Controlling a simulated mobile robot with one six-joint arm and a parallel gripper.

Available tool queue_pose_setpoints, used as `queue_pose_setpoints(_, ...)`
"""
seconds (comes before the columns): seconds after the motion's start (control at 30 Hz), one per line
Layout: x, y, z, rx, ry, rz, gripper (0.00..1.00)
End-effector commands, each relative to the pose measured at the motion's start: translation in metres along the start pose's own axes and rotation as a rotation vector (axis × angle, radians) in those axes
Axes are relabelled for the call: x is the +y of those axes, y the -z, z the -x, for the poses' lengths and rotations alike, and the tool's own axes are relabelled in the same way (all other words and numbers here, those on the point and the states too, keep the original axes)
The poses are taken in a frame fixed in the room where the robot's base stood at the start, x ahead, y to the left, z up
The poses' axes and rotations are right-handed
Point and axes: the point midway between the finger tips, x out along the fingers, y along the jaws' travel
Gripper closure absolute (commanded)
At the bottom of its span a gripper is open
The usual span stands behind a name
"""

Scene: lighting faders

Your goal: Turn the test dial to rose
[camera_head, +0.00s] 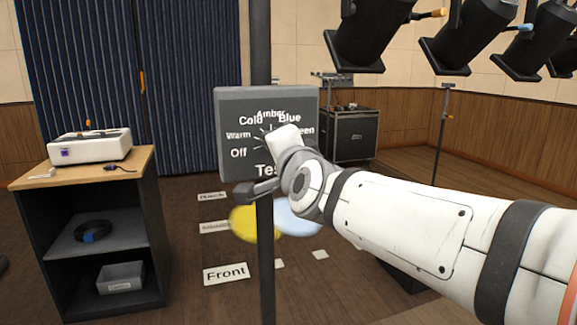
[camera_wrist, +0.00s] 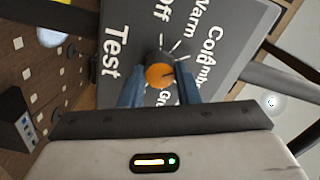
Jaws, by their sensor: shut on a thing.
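The test dial (camera_wrist: 160,75) is a round knob with an orange face on a dark grey panel (camera_head: 230,100). My gripper (camera_wrist: 160,84) is shut on the dial, with one blue-grey finger on each side of it. In the head view my wrist covers the dial and part of the panel. The labels Off, Warm, Cold, Amber and Blue show around it, and Green is partly covered. No Rose label shows in either view. I cannot tell for sure which label the dial points at.
The panel is on a dark upright pole (camera_head: 261,45). A shelf unit (camera_head: 150,215) with a white device (camera_head: 90,147) stands at the left. Black stage lamps (camera_head: 365,35) hang at the upper right. Yellow (camera_head: 245,222) and pale blue (camera_head: 297,217) light spots lie on the floor.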

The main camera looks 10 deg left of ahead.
Motion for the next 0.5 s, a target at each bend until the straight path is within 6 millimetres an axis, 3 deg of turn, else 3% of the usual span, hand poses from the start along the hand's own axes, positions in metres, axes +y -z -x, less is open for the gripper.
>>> queue_pose_setpoints(0.5,0.0005,0.0008,-0.0002,0.004,0.004,-0.492,0.94)
